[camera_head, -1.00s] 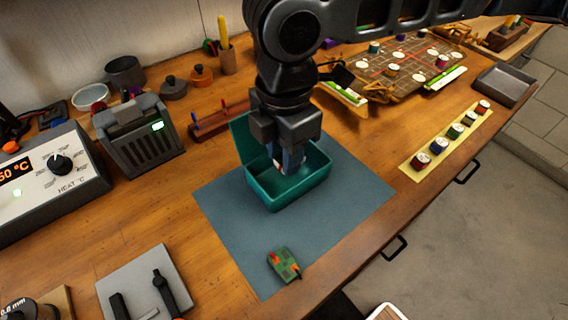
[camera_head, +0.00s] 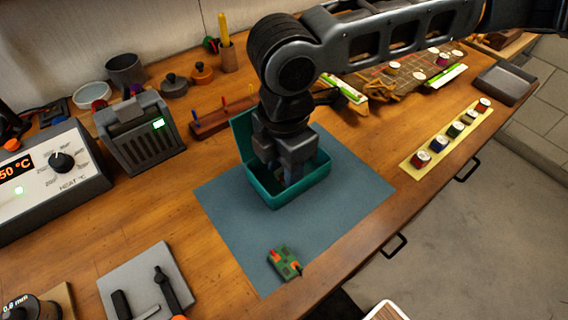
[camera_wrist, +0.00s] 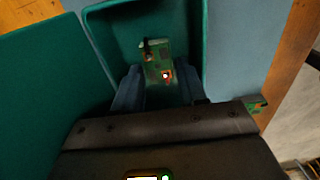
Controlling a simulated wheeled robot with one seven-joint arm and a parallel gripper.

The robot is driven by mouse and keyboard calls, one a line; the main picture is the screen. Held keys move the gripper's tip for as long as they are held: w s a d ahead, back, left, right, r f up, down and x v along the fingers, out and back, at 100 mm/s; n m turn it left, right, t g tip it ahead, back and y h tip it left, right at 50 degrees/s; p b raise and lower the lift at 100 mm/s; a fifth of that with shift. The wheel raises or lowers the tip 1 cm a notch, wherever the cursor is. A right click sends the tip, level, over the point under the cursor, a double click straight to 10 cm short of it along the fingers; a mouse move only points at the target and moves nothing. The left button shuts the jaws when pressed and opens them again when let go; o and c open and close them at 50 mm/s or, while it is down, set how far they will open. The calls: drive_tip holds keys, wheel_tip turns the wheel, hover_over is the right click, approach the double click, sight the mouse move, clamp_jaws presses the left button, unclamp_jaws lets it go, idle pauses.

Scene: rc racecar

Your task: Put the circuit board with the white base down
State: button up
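A green circuit board (camera_wrist: 157,62) with a pale edge and a small red-and-white part sits inside the teal box (camera_head: 307,188). In the wrist view it shows between my two blue fingers, with a gap seeming to show on each side. My gripper (camera_head: 281,178) points down into the box and looks open around the board. The box walls and my fingers hide much of the board in the head view, and its base is not clear. A second green board (camera_head: 284,262) with orange parts lies on the blue mat (camera_head: 235,225), outside the box.
The box's lid stands raised on its left side. A grey tool pad (camera_head: 135,275) lies front left. A yellow strip (camera_head: 446,138) with several small pots lies right, near the table edge. The mat in front of the box is mostly clear.

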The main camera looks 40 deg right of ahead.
wheel_tip(320, 180, up, 12)
drive_tip(key=shift+r, duration=0.2)
idle(0.4)
drive_tip(key=shift+c, duration=0.3)
idle(0.8)
